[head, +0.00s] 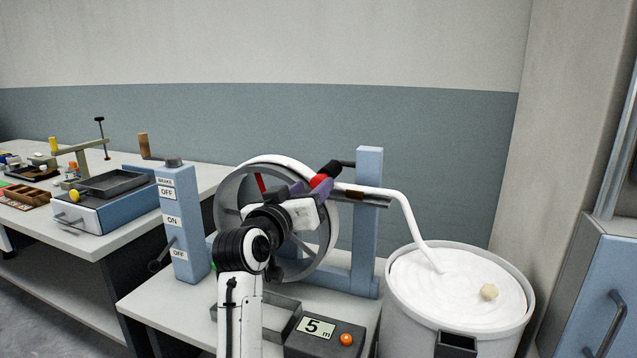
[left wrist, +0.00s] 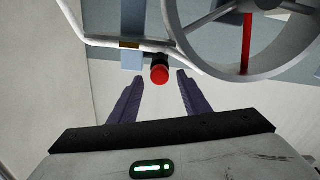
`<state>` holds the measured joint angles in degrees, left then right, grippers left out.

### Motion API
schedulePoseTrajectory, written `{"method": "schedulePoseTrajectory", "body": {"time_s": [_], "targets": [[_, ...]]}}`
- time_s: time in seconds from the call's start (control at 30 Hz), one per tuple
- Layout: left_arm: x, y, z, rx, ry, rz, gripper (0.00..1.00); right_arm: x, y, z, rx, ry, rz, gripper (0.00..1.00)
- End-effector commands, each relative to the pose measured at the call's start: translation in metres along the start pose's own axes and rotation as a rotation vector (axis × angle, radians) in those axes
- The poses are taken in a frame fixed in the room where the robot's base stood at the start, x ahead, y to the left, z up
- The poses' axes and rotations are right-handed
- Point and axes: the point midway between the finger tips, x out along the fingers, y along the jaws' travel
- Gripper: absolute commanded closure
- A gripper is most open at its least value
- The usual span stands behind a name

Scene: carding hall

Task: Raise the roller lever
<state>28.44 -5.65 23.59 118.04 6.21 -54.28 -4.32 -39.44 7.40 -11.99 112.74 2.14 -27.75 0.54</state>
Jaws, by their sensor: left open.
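The roller lever (head: 331,168) has a black grip with a red end and sits near the top of the blue post (head: 369,170), beside the wheel's upper right. In the left wrist view its red end (left wrist: 160,75) faces me between the fingertips. My left gripper (head: 311,188) is open, its purple fingers just in front of the red end. The fingers show apart in the left wrist view (left wrist: 157,88), one each side of the grip, with gaps; I see no contact. My arm hides part of the wheel. My right gripper is out of view.
The grey wheel (head: 228,190) stands left of the post. A white sliver (head: 407,215) runs down into a white can (head: 392,297). A blue brake post (head: 179,235) stands left, and a counter box (head: 350,328) in front. A bench (head: 95,245) with tools is far left.

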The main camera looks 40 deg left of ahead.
Motion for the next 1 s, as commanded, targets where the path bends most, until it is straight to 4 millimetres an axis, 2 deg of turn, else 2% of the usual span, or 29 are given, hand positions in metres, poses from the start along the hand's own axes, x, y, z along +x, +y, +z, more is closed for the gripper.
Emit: {"method": "schedulePoseTrajectory", "body": {"time_s": [0.1,0.23,0.4,0.63,0.9,1.0], "targets": [[0.021,0.0,0.0,0.0,-0.001,0.0,0.57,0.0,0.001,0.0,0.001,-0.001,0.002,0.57],[0.034,0.0,0.0,0.001,-0.001,0.0,0.57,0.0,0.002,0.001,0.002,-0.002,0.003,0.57],[0.042,0.0,0.0,0.001,0.0,0.0,0.57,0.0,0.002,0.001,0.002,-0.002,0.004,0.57],[0.042,0.0,0.0,0.001,0.0,0.0,0.57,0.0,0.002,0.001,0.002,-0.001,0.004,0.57],[0.041,0.0,0.001,0.001,0.0,0.0,1.0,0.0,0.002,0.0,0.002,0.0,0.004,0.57],[0.041,0.0,0.001,0.001,0.0,0.0,1.0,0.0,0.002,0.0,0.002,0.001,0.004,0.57]]}}
